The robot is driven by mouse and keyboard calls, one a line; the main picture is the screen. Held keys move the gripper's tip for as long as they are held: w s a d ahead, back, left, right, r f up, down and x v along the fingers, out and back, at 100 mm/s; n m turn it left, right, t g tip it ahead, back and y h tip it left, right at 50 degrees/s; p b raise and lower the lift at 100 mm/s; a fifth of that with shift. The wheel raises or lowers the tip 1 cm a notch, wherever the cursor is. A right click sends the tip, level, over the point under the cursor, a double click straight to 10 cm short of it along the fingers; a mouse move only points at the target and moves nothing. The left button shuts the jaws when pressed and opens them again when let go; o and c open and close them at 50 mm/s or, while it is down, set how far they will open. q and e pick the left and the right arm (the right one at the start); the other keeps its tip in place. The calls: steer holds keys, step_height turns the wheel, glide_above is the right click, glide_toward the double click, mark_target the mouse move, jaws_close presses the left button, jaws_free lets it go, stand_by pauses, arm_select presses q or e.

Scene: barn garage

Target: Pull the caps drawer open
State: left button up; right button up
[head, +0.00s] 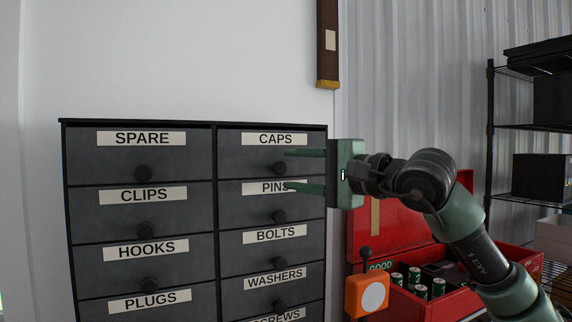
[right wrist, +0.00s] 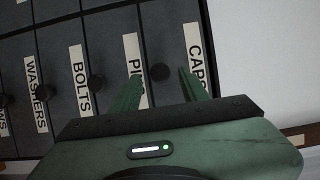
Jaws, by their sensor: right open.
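The caps drawer (head: 238,158) is the top drawer of the right column in a dark grey cabinet, with a white CAPS label and a round dark knob (head: 279,168). It looks closed, flush with the others. My right gripper (head: 288,170) comes in from the right with its green fingers open, one above and one below the height of the caps knob. In the right wrist view the caps knob (right wrist: 159,72) shows between the two fingers (right wrist: 160,92). I cannot tell whether they touch it. My left gripper is out of view.
The pins drawer (head: 237,208) is just below, with bolts and washers drawers under it. The left column has spare, clips, hooks and plugs drawers. A red toolbox (head: 400,232) with green cans stands to the right, behind my right arm. A wire shelf (head: 510,125) stands far right.

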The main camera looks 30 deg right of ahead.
mark_target(264, 154)
steer(key=shift+p+x, duration=0.45)
steer(key=shift+x, duration=1)
jaws_close()
stand_by(0.3)
